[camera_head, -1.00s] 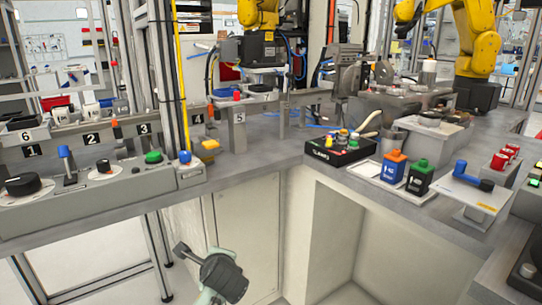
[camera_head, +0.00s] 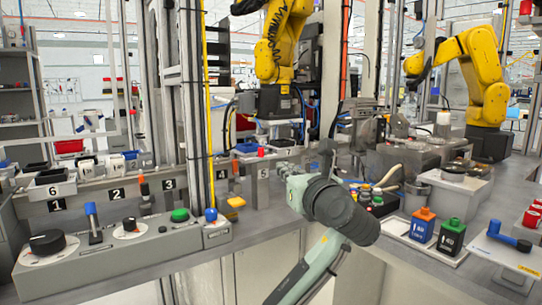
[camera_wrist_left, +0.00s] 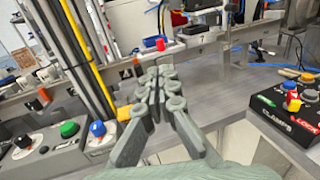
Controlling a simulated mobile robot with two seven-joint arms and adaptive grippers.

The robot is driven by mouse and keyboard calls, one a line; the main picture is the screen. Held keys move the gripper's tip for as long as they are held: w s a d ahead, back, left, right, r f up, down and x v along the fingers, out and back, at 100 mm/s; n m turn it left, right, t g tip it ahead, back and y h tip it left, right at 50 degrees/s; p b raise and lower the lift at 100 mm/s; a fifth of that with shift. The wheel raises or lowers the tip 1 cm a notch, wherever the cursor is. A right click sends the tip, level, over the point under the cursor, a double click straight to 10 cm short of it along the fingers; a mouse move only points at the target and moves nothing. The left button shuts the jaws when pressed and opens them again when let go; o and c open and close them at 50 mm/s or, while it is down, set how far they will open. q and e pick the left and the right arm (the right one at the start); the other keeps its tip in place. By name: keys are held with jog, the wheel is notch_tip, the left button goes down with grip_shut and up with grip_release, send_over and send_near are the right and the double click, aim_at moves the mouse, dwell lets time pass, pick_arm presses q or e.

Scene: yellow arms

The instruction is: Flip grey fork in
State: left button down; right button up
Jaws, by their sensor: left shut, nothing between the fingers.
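My left arm rises from the bottom of the head view, with its left gripper (camera_head: 284,172) pointing away over the bench near the number 5 post. In the left wrist view the fingers (camera_wrist_left: 158,76) are together with nothing between them, and free space shows around them. I cannot pick out the grey fork for certain. Near the fingertips stands a grey fixture (camera_head: 262,172) marked 5 with a red knob (camera_head: 261,152), which also shows in the wrist view (camera_wrist_left: 161,44). My gripper is apart from it. My right gripper is in neither view.
A control panel (camera_head: 120,250) with knobs stands at left, with a yellow button (camera_head: 236,202) beside it. A black button box (camera_wrist_left: 288,112) stands right of my gripper. The bench between (camera_wrist_left: 215,90) is clear.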

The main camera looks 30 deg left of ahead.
aim_at(262, 152)
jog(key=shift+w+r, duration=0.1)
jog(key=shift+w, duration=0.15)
